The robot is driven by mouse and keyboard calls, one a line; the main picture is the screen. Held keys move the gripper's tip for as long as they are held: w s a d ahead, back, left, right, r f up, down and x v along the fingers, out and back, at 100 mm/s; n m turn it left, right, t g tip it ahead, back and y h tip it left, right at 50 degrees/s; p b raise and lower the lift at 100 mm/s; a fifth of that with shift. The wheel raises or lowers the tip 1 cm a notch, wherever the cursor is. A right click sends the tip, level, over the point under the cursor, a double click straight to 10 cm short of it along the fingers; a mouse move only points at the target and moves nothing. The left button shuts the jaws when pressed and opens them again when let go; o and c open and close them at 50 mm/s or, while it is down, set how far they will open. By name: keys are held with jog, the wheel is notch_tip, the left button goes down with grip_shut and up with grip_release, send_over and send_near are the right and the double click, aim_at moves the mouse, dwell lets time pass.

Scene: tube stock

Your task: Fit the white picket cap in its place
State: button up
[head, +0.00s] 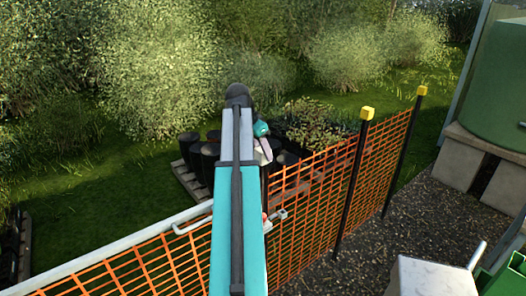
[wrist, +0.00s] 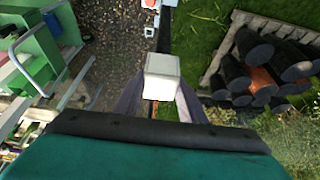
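The white picket cap (wrist: 162,72) is a pale square block in the middle of the wrist view. My gripper (wrist: 161,90) has a finger on either side of it and appears shut on it. In the head view my gripper (head: 262,150) is beyond the end of my arm, above the orange mesh fence line. A dark post (head: 265,184) shows below it, partly hidden by my arm. I cannot tell whether the cap touches the post top.
Two black fence posts with yellow caps (head: 367,113) (head: 421,90) stand to the right along the orange mesh (head: 310,205). A white rail (head: 120,244) and a latch (head: 275,216) are near my arm. Black tubes lie on a pallet (wrist: 220,55). A green tank (head: 500,90) stands at right.

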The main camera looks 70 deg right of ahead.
jog(key=o, duration=0.5)
jog(key=shift+o, duration=0.2)
jog(key=shift+r, duration=0.15)
jog(key=b+v, duration=0.4)
jog(key=v, duration=0.9)
jog(key=shift+a+r+b, duration=0.2)
jog(key=shift+a+b, duration=0.05)
jog(key=shift+b, duration=0.1)
dwell(0.6)
